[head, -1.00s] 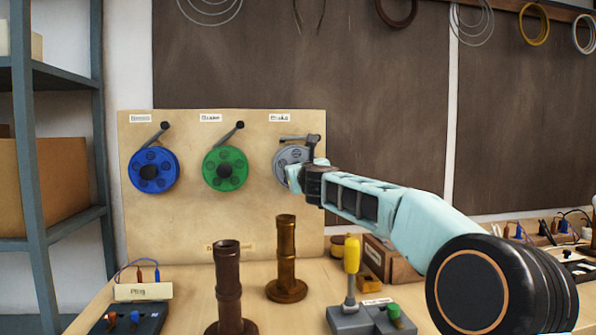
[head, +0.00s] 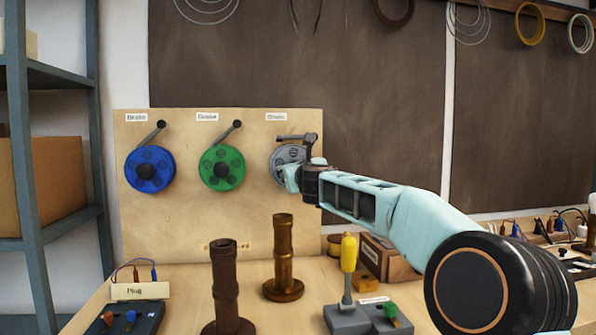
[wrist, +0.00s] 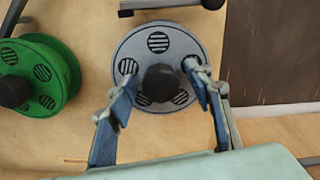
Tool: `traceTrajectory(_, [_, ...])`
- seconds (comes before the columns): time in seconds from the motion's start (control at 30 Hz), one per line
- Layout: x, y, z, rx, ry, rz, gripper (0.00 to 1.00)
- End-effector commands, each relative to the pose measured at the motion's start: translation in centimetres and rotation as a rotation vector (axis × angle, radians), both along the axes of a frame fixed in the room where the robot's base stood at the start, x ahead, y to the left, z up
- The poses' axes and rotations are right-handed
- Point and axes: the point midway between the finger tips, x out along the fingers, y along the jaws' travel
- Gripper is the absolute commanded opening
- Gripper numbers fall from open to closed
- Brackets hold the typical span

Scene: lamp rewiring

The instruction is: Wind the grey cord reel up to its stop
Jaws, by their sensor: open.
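The grey cord reel (head: 284,157) is mounted at the right of the upright wooden board, partly hidden by my gripper in the head view. In the wrist view the grey reel (wrist: 184,47) faces me, with a dark round knob (wrist: 160,83) at its centre. My gripper (wrist: 157,88) is open, its two blue fingers on either side of the knob; in the head view my gripper (head: 294,178) is right at the reel's face. I cannot tell whether the fingers touch the knob. A dark lever (head: 300,138) sits above the reel.
A green reel (head: 222,167) and a blue reel (head: 150,170) hang to the left on the same board (head: 196,225). Two brown turned posts (head: 226,285) (head: 283,262) and a yellow-handled tool (head: 348,255) stand on the bench below. Shelving is at the far left.

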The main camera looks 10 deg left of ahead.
Motion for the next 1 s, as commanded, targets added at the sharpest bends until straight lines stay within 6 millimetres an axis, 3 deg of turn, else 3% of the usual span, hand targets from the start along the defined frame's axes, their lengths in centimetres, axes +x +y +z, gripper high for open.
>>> traceTrajectory(0.7, [-8.2,-2.5,0.0,-0.003,-0.001,-0.003,0.47])
traceTrajectory(1.0, [-10.6,-3.2,0.1,0.0,-0.001,-0.002,0.47])
